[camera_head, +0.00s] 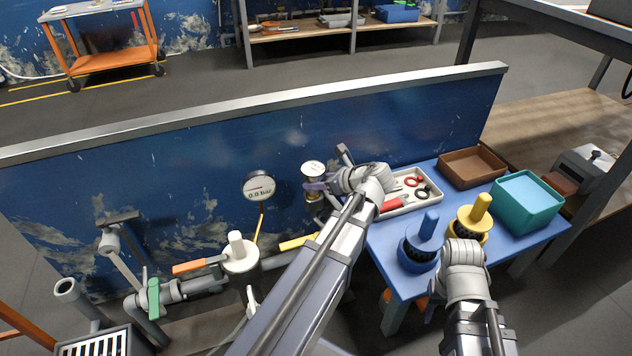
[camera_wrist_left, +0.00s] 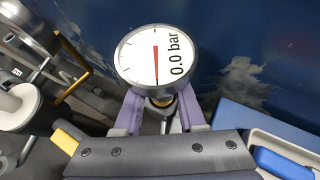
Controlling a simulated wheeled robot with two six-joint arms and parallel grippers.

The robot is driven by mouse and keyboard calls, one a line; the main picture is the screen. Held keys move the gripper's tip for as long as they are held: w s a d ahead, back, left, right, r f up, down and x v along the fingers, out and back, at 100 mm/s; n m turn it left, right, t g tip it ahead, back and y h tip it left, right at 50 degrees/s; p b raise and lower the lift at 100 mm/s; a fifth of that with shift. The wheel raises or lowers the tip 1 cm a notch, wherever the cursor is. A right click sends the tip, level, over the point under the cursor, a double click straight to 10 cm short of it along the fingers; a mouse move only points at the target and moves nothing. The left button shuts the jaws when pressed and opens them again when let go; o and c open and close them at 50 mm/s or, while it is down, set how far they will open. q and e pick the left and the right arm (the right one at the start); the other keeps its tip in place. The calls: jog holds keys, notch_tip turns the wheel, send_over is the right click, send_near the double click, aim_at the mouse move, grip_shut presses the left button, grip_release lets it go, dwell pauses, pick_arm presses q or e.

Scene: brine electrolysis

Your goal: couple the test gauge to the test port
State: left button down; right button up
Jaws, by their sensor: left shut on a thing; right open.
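The test gauge (camera_head: 313,169) is a round white dial with a grey rim. My left gripper (camera_head: 317,187) is shut on it below the dial, in front of the blue wall. In the left wrist view the dial (camera_wrist_left: 156,55) reads 0.0 bar, and the purple fingers (camera_wrist_left: 160,112) flank its brass-coloured stem. Grey pipework (camera_head: 315,206) shows just below the gripper. The test port cannot be made out clearly, and I cannot tell whether the stem touches it. My right gripper (camera_head: 436,287) is open near the blue table's front edge, mostly hidden by its wrist.
Another gauge (camera_head: 259,186) stands left on the pipe line. An orange-handled valve (camera_head: 239,254), a yellow handle (camera_head: 298,241) and a green-handled valve (camera_head: 154,298) are nearby. The blue table (camera_head: 388,246) holds a tool tray (camera_head: 433,203), brown bin (camera_head: 471,168), teal bin (camera_head: 527,203) and blue and yellow knobbed parts.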

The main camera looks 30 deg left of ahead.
pick_arm(q)
jog(key=shift+c, duration=2)
grip_release()
jog(key=p+v, duration=0.4)
jog(key=v, duration=0.3)
jog(key=shift+d, duration=0.4)
jog(key=shift+r, duration=0.15)
